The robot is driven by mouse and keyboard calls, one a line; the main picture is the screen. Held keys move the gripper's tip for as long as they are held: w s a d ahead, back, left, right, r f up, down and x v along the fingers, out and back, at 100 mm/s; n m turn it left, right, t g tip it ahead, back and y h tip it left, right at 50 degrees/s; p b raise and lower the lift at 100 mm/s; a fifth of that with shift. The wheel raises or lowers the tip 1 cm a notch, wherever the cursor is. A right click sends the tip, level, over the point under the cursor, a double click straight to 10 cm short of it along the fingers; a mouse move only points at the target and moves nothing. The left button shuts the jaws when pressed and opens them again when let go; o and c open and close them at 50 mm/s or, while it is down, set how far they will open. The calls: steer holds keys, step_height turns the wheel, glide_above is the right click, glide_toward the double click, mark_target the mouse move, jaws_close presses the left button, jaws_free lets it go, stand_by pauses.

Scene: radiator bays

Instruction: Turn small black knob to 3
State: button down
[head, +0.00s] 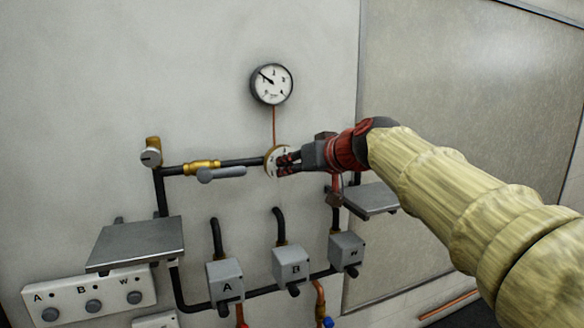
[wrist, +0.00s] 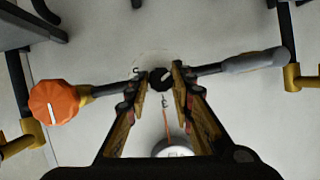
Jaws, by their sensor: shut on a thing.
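The small black knob (wrist: 161,79) sits between my fingertips in the wrist view, with a pale mark on its face toward the upper right. In the head view it is hidden by my gripper (head: 286,161). A pale round dial plate (head: 269,163) shows behind the fingers, on the dark horizontal pipe. In the wrist view my gripper (wrist: 160,76) is shut on the knob, one finger on each side. The scale figures are too small and too covered to read, so I cannot tell which number the mark faces.
A grey lever (head: 222,174) on a brass valve lies left of the dial. A round gauge (head: 271,84) hangs above. An orange knob (wrist: 58,102) shows at left in the wrist view. Grey boxes A (head: 225,285) and B (head: 291,268) and a grey shelf (head: 137,243) are below.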

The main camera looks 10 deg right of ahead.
steer(key=shift+f+b, duration=0.1)
steer(key=shift+b, duration=0.35)
steer(key=shift+f+m+t+y+b, duration=0.2)
steer(key=shift+m+t+y+b, duration=0.8)
steer(key=shift+m+b, duration=2.9)
steer(key=shift+f+m+t+y+b, duration=0.15)
steer(key=shift+m+t+y+b, duration=0.8)
steer(key=shift+m+b, duration=2.95)
steer(key=shift+f+m+t+y+b, duration=0.2)
steer(key=shift+m+t+y+b, duration=0.75)
steer(key=shift+m+b, duration=2.9)
steer(key=shift+n+t+h+b, duration=0.4)
steer(key=shift+n+b, duration=0.35)
steer(key=shift+b, duration=0.3)
steer(key=c, duration=1.6)
jaws_free()
steer(key=shift+o, duration=0.2)
